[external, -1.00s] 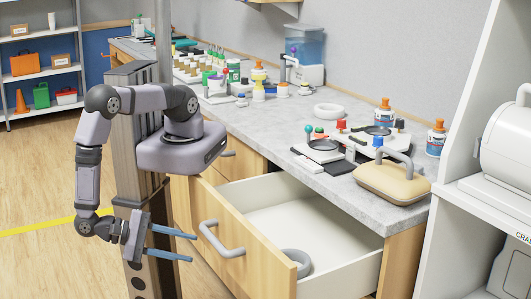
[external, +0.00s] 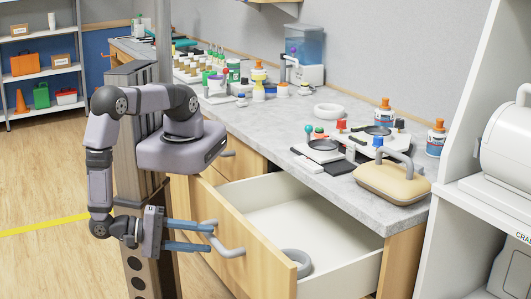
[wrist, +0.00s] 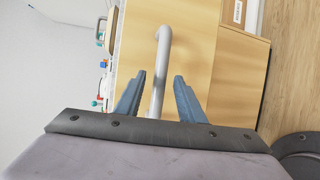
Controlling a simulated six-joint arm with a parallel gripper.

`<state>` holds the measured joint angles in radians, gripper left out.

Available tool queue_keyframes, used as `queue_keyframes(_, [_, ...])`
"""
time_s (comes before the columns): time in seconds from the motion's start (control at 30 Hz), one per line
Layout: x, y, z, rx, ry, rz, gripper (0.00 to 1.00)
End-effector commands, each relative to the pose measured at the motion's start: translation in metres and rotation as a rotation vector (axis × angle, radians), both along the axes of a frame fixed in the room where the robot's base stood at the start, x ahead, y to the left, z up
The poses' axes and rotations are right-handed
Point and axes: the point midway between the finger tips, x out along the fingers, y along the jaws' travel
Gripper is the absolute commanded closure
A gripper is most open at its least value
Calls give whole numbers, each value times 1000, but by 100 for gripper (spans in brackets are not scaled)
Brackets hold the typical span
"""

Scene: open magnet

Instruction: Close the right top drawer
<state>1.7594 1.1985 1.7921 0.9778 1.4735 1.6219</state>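The right top drawer (external: 268,268) is pulled open, with a light wood front and a white inside. Its grey bar handle (external: 222,241) is on the front panel. My gripper (external: 211,237) is at the handle's left end, with its two blue fingers apart. In the wrist view, the handle (wrist: 160,70) runs between the two open fingers (wrist: 160,90), with gaps visible on both sides. I cannot tell whether a finger touches the handle.
A grey ring (external: 297,262) lies inside the drawer. The grey counter (external: 265,135) above carries a beige block with a handle (external: 392,182), bottles and small tools. White shelving (external: 455,210) stands at the right. The floor at the left is clear.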

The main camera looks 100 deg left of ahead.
Motion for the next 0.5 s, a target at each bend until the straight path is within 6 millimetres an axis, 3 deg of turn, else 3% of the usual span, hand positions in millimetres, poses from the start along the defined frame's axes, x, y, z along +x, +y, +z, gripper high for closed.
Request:
queue_keyframes(0.2, [23, 10, -5, 0, 0, 2, 64])
queue_keyframes(0.5, [32, 13, -7, 1, 1, 0, 64])
